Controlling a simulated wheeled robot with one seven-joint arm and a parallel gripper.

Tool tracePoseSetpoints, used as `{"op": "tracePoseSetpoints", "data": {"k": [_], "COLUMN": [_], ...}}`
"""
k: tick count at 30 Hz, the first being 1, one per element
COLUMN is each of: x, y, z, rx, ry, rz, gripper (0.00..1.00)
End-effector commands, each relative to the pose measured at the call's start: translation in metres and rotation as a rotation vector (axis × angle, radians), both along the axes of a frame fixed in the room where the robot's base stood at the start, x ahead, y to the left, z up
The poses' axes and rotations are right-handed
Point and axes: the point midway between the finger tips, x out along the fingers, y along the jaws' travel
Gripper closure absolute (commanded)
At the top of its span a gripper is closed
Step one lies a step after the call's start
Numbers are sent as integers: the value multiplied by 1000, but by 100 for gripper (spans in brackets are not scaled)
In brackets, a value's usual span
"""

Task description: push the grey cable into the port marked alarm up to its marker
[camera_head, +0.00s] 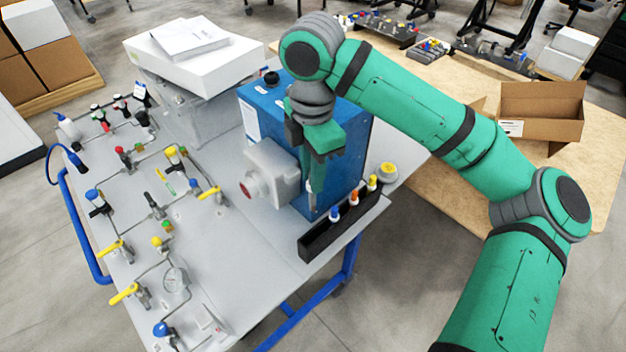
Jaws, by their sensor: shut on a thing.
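My gripper (317,160) points down in front of the blue analyser box (352,150), close to its front face. It is shut on a thin greyish length, which I take to be the grey cable (312,192), showing below the fingers. The cable's lower end is too small to make out, and I cannot tell whether it touches a port. The port marked alarm cannot be made out; my gripper hides part of the box's front. A grey housing (272,170) with a red round end sticks out from the box, just left of my gripper.
A black rack (318,243) with blue, orange and yellow capped items stands at the table's right edge. A yellow-topped item (388,169) is behind it. Pipes with valves cover the left of the grey table (255,290). An open cardboard box (560,125) sits on the wooden table.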

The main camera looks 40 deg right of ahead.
Motion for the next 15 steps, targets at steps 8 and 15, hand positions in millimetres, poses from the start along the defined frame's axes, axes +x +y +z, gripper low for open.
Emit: {"op": "tracePoseSetpoints", "data": {"k": [8,15], "x": [0,0], "y": [0,-1], "z": [19,36], "rx": [-1,-2], "ry": [-1,-1], "rz": [-1,-1], "gripper": [99,99]}}
